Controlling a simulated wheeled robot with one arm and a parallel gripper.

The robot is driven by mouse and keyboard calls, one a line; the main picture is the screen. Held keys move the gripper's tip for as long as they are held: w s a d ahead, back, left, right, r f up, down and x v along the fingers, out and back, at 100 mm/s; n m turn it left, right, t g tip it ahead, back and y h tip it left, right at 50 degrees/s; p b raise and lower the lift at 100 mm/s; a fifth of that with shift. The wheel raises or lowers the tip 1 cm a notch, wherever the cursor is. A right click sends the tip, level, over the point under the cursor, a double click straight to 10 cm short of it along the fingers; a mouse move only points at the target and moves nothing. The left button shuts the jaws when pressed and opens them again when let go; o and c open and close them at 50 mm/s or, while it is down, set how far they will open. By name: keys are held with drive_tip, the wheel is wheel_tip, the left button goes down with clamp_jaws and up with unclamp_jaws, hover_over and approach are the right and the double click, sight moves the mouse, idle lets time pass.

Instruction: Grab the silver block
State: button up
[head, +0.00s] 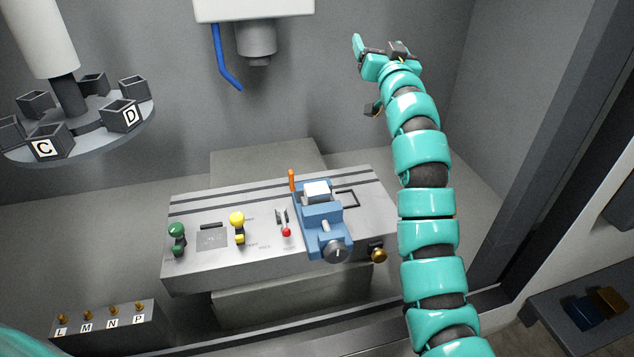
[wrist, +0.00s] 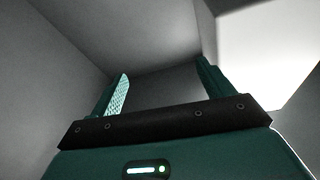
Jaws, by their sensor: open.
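The silver block (head: 317,191) sits in the blue vise (head: 321,222) on the grey bench panel, seen in the head view. My gripper (head: 362,77) is raised well above and behind the bench, up and to the right of the block, and is apart from it. In the wrist view my gripper (wrist: 162,88) has its two fingers spread with nothing between them. The wrist view shows only bare booth walls and a bright panel, with no block in it.
The panel (head: 265,262) carries a green knob (head: 177,235), a yellow knob (head: 238,225), a red-tipped lever (head: 284,224) and an orange handle (head: 292,181). A carousel (head: 100,140) with lettered boxes is at left. A white fixture with a blue hose (head: 224,62) hangs above.

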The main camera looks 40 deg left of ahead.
drive_tip(key=s+a+f+n+g+h, duration=0.2)
drive_tip(key=s+a+f+g, duration=0.1)
drive_tip(key=a+f+g, duration=0.15)
drive_tip(key=n+g+h, duration=0.2)
drive_tip(key=g+h, duration=0.6)
approach(317, 188)
drive_tip(key=p+x, duration=0.4)
drive_tip(key=x, duration=0.1)
drive_tip(key=shift+s+a, duration=0.25)
drive_tip(key=shift+s, duration=0.1)
drive_tip(key=p, duration=0.1)
drive_tip(key=w+f+p, duration=0.1)
drive_tip(key=f+p, duration=0.1)
drive_tip(key=shift+w+a+f, duration=0.2)
drive_tip(key=shift+a+f, duration=0.05)
drive_tip(key=shift+p+x, duration=0.55)
drive_tip(key=shift+x, duration=0.7)
drive_tip(key=shift+c, duration=0.2)
